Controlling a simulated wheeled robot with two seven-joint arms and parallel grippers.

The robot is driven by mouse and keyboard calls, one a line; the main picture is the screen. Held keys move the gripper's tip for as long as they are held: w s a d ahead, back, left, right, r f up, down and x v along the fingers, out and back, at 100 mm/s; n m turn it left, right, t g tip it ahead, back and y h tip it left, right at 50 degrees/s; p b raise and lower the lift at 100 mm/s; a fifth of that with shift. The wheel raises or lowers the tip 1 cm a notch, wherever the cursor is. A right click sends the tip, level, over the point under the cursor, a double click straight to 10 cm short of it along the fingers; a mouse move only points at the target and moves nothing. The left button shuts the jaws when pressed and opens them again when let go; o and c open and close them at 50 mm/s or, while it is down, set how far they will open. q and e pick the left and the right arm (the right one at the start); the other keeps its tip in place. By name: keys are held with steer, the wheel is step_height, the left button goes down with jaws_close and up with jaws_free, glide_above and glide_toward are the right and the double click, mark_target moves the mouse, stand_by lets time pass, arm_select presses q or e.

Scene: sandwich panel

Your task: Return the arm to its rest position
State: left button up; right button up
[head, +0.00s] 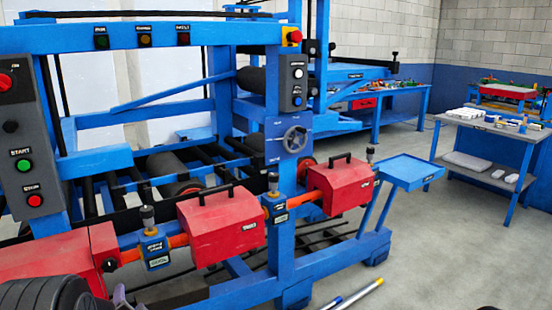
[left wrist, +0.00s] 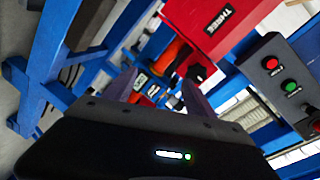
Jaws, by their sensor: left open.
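My left arm shows as a dark, rounded link in the bottom left corner of the head view, with a small part of my left gripper (head: 120,296) at the bottom edge. In the left wrist view, the two fingers of my left gripper (left wrist: 160,80) are apart, with nothing held between them. They point toward the blue machine frame (left wrist: 48,45) and a red box marked THREE (left wrist: 222,22). I cannot tell whether the fingertips touch anything. My right gripper is not in view.
Red boxes (head: 222,222) and orange-red couplings line the front of the blue machine (head: 285,240). A grey control box (head: 28,150) stands at left. A blue tray (head: 410,170) juts out at right. Two rods (head: 358,293) lie on the floor. Open floor is at right.

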arm_select(q)
steer(key=s+d+f+n+g+h+p, duration=0.1)
steer(key=s+d+f+n+g+h, duration=0.3)
steer(key=d+f, duration=0.5)
steer(key=s+d+f+n+g+h+p, duration=0.15)
steer(key=s+d+f+h, duration=0.35)
steer(key=d+f, duration=0.5)
steer(key=s+d+f+n+g+h+p, duration=0.1)
steer(key=s+d+f+g, duration=0.1)
steer(key=s+d, duration=0.5)
steer(key=s+d+f+n+g+h+p, duration=0.1)
steer(key=s+d+g, duration=0.4)
steer(key=s, duration=0.9)
steer(key=d+f+h, duration=0.1)
steer(key=d+f, duration=0.1)
steer(key=d, duration=0.1)
steer(key=shift+s+f+n+h, duration=0.3)
steer(key=shift+s+n, duration=0.05)
steer(key=shift+s, duration=0.05)
